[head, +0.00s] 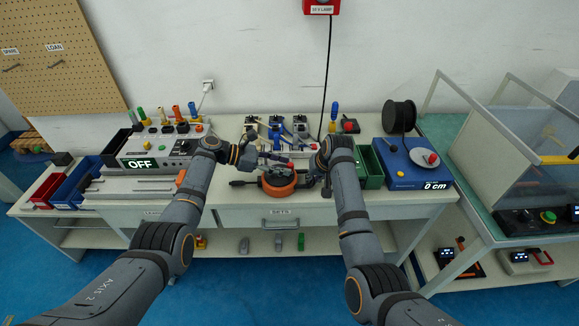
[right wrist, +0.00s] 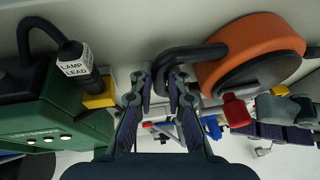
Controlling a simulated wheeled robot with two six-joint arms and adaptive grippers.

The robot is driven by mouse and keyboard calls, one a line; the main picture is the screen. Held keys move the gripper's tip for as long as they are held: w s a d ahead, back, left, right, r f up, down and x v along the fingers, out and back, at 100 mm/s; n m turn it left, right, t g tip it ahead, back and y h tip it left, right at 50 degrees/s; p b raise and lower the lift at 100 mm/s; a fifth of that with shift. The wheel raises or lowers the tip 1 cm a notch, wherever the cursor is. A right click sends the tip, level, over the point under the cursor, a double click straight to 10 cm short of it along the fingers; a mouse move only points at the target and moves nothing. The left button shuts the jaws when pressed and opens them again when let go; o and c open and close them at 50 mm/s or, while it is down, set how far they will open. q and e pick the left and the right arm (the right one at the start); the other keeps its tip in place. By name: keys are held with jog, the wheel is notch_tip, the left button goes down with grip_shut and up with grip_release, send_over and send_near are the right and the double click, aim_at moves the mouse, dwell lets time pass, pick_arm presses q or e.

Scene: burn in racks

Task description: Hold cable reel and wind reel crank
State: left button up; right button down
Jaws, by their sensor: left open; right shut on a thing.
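The orange cable reel (head: 279,189) lies on the bench front at the centre, with dark handles at its sides. It also shows in the right wrist view (right wrist: 240,62). My right gripper (right wrist: 161,88) is shut on the black bent handle (right wrist: 186,53) at the reel's right side. A red crank knob (right wrist: 234,110) stands out from the reel's top and shows small in the head view (head: 290,165). My left gripper (head: 266,160) is open above the reel, close to the knob. I cannot tell whether it touches the knob. The crank arm is mostly hidden.
A blue box (head: 405,172) reading "0 cm" stands at the right, with a black cable drum (head: 399,116) behind. A green bin (head: 369,169) stands beside my right gripper. A grey console (head: 160,149) reading "OFF" stands left.

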pick_arm(q)
jog(key=v, duration=0.8)
jog(key=shift+a, duration=0.4)
jog(key=shift+r, duration=0.1)
jog(key=g+y, duration=0.1)
jog(key=y, duration=0.1)
send_near(291, 163)
jog(key=shift+s+d+f, duration=0.3)
jog(key=shift+s+f, duration=0.2)
jog(key=shift+s+d+f, duration=0.3)
jog(key=shift+s+f, duration=0.2)
jog(key=d+n+y, duration=0.1)
jog(key=d+r+n+y, duration=0.1)
jog(key=d+y, duration=0.1)
jog(key=shift+s+d+r, duration=0.1)
jog(key=shift+d+r, duration=0.05)
jog(key=shift+d, duration=0.1)
notch_tip(291, 163, up, 6)
jog(key=n+t+y, duration=0.2)
jog(key=n+y, duration=0.3)
jog(key=x, duration=1.2)
jog(key=shift+s+d, duration=0.15)
